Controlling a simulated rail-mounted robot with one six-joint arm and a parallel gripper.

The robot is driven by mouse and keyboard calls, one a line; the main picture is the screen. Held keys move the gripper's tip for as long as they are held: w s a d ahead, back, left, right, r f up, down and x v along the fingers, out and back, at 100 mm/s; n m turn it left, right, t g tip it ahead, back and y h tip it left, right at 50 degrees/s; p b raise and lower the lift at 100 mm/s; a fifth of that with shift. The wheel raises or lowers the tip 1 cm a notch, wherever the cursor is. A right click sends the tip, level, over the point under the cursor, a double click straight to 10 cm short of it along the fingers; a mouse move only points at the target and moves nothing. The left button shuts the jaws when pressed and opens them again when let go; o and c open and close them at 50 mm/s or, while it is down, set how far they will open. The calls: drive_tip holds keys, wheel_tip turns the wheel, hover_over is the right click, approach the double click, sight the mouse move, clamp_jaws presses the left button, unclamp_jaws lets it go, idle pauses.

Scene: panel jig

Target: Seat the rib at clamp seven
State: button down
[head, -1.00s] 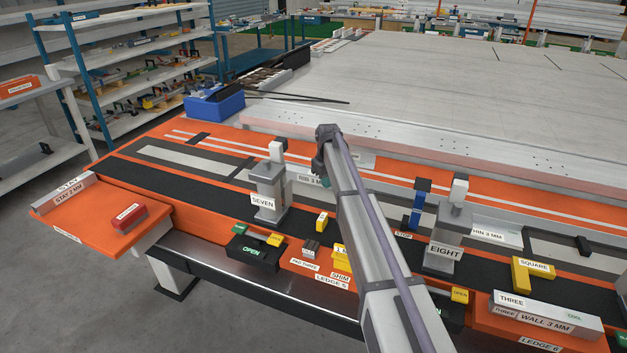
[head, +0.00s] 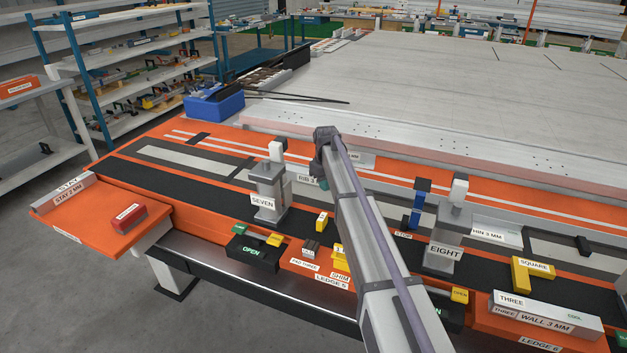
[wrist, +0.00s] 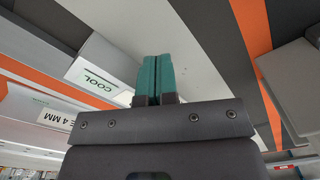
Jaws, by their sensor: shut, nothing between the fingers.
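Clamp seven (head: 268,198) is a grey upright block with a white top, labelled SEVEN, on the left part of the orange and black jig. A piece labelled RIB (head: 305,178) lies just behind and right of it; my arm hides its right part. My gripper (wrist: 158,78) shows two teal fingers pressed together and empty in the wrist view. In the head view only a bit of teal shows beside my arm, right of clamp seven and near the rib label. A part labelled COOL (wrist: 97,82) is left of the fingers in the wrist view.
Clamp eight (head: 445,245) stands to the right, with a blue post (head: 418,205) beside it. Along the front are a black OPEN box (head: 252,252), small yellow blocks and a yellow square (head: 530,272). A red block (head: 127,216) sits on the left orange shelf.

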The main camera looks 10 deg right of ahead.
wheel_tip(320, 180, up, 8)
drive_tip(key=p, duration=0.8)
drive_tip(key=s+a+m, duration=0.1)
drive_tip(key=s+m, duration=0.4)
drive_tip(key=s, duration=3.6)
drive_tip(key=shift+m, duration=0.4)
drive_tip(key=shift+r, duration=0.1)
